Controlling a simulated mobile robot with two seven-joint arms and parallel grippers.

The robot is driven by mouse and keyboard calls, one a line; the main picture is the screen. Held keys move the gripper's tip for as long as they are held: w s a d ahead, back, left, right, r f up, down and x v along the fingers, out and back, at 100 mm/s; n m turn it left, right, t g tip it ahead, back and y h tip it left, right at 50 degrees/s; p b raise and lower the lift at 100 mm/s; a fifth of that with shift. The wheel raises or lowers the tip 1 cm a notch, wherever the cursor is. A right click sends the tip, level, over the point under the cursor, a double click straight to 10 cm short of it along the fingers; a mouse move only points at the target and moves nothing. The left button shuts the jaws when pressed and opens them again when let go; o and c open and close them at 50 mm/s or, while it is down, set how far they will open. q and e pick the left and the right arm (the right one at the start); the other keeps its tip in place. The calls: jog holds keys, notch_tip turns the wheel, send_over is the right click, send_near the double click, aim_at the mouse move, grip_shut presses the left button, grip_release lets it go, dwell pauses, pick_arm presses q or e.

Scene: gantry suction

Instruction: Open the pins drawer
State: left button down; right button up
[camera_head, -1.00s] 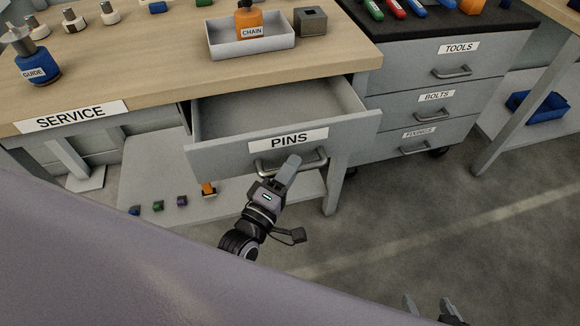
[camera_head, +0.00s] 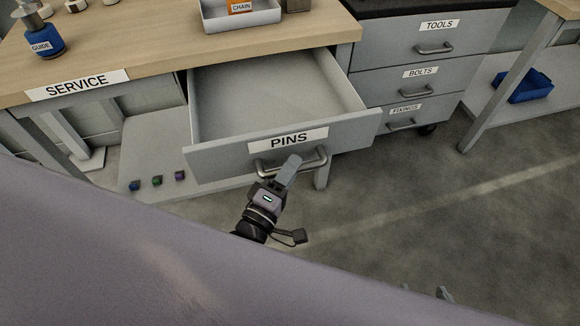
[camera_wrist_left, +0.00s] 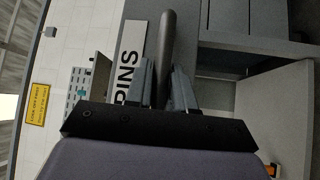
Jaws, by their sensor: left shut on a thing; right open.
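The PINS drawer (camera_head: 225,158) hangs under the wooden bench and stands well open, its inside empty where I can see it. Its bar handle (camera_head: 316,165) is on the front below the PINS label. My left gripper (camera_head: 291,162) is shut on this handle. In the left wrist view the dark handle bar (camera_wrist_left: 167,50) runs between the two fingers of the left gripper (camera_wrist_left: 165,85), beside the PINS label. My right gripper (camera_head: 441,292) barely shows at the bottom edge of the head view, with its fingertips apart; nothing shows between them.
The bench top (camera_head: 130,50) carries a blue GUIDE bottle (camera_head: 42,38) and a white tray (camera_head: 241,18) with an orange CHAIN item. A grey cabinet (camera_head: 400,75) with TOOLS, BOLTS and FIXINGS drawers stands to the right, all shut. The floor (camera_head: 430,200) in front is clear.

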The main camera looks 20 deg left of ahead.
pick_arm(q)
jog(key=shift+s, duration=0.15)
jog(key=c, duration=1.1)
grip_release()
jog(key=v, duration=0.7)
